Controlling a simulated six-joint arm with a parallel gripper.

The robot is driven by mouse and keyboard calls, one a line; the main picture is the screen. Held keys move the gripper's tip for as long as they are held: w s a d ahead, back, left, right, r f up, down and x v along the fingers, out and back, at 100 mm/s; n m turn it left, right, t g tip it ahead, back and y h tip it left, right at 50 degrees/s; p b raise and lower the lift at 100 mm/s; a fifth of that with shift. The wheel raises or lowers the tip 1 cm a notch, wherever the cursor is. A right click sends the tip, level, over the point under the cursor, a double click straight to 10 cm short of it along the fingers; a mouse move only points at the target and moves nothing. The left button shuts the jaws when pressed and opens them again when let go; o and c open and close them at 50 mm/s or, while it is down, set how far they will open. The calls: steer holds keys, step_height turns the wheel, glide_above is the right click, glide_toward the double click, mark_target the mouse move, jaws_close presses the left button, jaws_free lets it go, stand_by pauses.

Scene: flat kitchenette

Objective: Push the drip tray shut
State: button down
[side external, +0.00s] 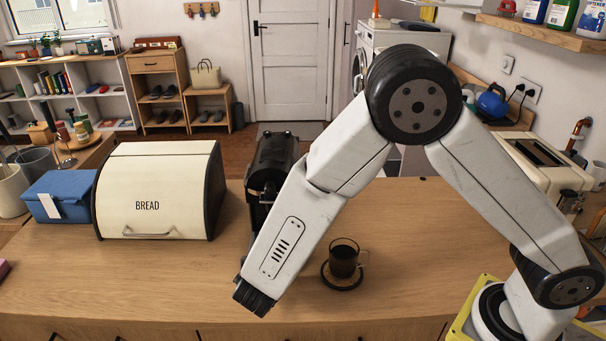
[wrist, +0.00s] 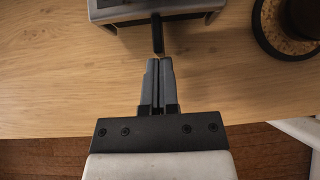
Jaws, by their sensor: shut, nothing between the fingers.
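The drip tray (wrist: 120,14) shows at the top edge of the wrist view as a grey metal-rimmed part with a black handle (wrist: 157,34) sticking out toward me. The black coffee machine (side external: 277,160) stands on the counter in the side view, partly behind my arm, which hides the tray there. My gripper (wrist: 158,62) is shut and empty. Its fingertips are just short of the handle's end and in line with it; I cannot tell whether they touch. In the side view my fingers are hidden behind my wrist. How far the tray is out is unclear.
A glass mug of dark coffee (side external: 343,260) stands on a round coaster (side external: 327,275) right of my wrist; the coaster (wrist: 262,40) is also at the wrist view's upper right. A bread box (side external: 150,190) and blue box (side external: 62,197) stand left. The counter front is clear.

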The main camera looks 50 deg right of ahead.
steer(key=shift+w+d, duration=0.1)
steer(key=shift+d, duration=0.1)
steer(key=shift+s+a, duration=0.3)
steer(key=shift+a, duration=0.05)
steer(key=shift+s+a, duration=1.05)
steer(key=shift+a, duration=0.2)
steer(key=v, duration=1)
steer(key=s+d+m+g+y, duration=0.1)
steer(key=s+d+m+y, duration=0.1)
steer(key=d+m, duration=0.9)
steer(key=s+d+r+m+g+y, duration=0.1)
steer(key=d+m+y, duration=0.3)
steer(key=d+m, duration=0.8)
steer(key=shift+s+d+r+m+g+y, duration=0.35)
steer(key=shift+s+m+g, duration=0.35)
steer(key=shift+m, duration=1.1)
steer(key=shift+w, duration=0.15)
